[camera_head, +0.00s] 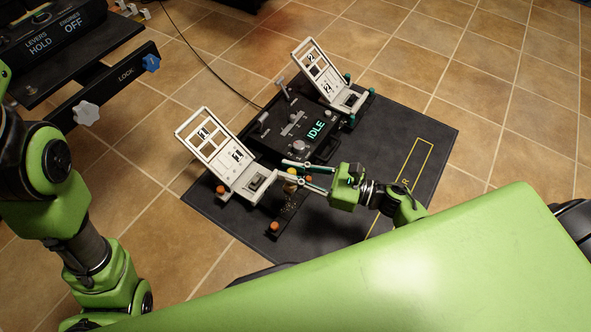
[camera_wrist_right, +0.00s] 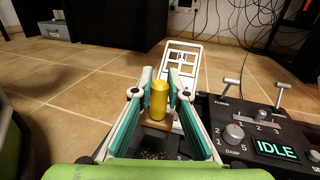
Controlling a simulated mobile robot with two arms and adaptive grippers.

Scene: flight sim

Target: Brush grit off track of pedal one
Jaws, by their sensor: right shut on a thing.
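Pedal one (camera_head: 215,150), a white frame plate marked 1, stands tilted at the left of the dark mat; its white frame also shows in the right wrist view (camera_wrist_right: 183,58). Its dark track (camera_head: 280,212) runs toward the front, with pale grit (camera_head: 289,209) on it. Grit specks (camera_wrist_right: 152,155) also show below the fingers in the wrist view. My right gripper (camera_head: 288,169) is shut on the yellow handle of a brush (camera_wrist_right: 159,97), held upright over the track near the pedal's foot. The brush's brown lower part (camera_wrist_right: 157,124) shows; bristle contact cannot be told. My left gripper is out of view.
A black console (camera_head: 292,128) with levers, a knob and a green IDLE display stands right beside pedal one. Pedal two (camera_head: 325,72) is beyond it. Orange caps (camera_head: 273,227) flank the track. A panel with a LOCK bar (camera_head: 122,76) is at upper left.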

